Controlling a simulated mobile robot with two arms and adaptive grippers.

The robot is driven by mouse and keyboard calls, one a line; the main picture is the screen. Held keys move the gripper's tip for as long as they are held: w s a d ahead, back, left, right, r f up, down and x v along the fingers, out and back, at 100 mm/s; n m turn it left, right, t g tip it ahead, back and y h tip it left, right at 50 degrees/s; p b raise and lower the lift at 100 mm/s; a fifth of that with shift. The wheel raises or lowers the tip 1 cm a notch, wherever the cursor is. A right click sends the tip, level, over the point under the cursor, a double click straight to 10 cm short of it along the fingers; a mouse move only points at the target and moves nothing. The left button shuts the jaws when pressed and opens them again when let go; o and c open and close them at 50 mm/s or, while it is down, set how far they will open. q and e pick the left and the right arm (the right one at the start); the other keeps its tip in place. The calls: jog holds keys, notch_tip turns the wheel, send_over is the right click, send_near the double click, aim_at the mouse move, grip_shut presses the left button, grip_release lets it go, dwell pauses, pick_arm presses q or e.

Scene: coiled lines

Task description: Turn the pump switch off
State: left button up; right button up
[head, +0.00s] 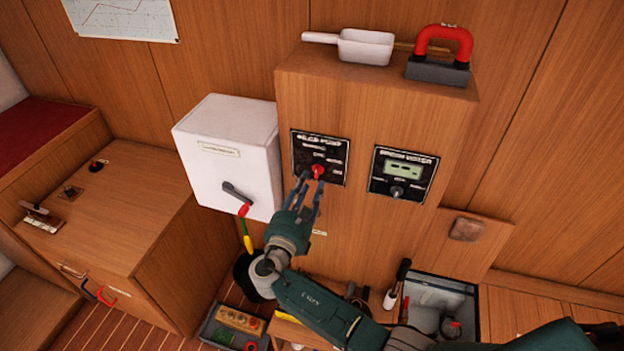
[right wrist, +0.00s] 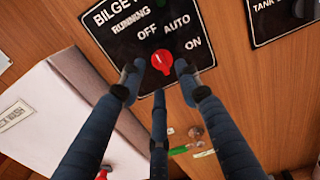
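The bilge pump panel (head: 308,150) is a black plate with white lettering on the wooden cabinet front. It also fills the top of the right wrist view (right wrist: 120,45), with the words OFF, AUTO and ON around a red rotary switch (right wrist: 162,62). The switch also shows in the head view (head: 318,171); I cannot tell for sure which word its pale mark points to. My right gripper (head: 312,183) is at the panel, its fingers spread open. In the right wrist view two fingertips flank the switch with visible gaps, and a third finger is below it. My left gripper is out of view.
A second black panel (head: 403,174) with a display and dark knob is to the right. A white box (head: 225,150) with a red-tipped lever sticks out on the left. A scoop (head: 366,46) and a red-handled block (head: 438,70) lie on the cabinet top.

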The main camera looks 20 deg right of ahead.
jog(key=v, duration=0.8)
jog(key=shift+s+a, duration=0.2)
jog(key=s+d+f+m+g+y+b, duration=0.25)
jog(key=s+f, duration=0.25)
jog(key=f, duration=0.8)
jog(key=s+d+f+m+g+y+b, duration=0.1)
jog(key=s+f+m+g, duration=0.15)
jog(key=s+f, duration=0.75)
jog(key=s+d+f+m+g+y+b, duration=0.15)
jog(key=f+g, duration=0.25)
jog(key=f, duration=1.3)
jog(key=s+d+f+m+g+y+b, duration=0.1)
jog(key=s+d+f+m, duration=0.1)
jog(key=s+f+m, duration=0.4)
jog(key=s+d+f+m+g+y+b, duration=0.2)
jog(key=s+f+m, duration=0.5)
jog(key=s, duration=0.9)
jog(key=s+d+f+m+g+y+b, duration=0.1)
jog(key=s+f+m+g+y, duration=0.1)
jog(key=s+f+m, duration=0.5)
jog(key=s+f, duration=0.1)
jog(key=s, duration=0.4)
jog(key=shift+d+f, duration=0.2)
jog(key=shift+d, duration=0.2)
jog(key=shift+m, duration=0.25)
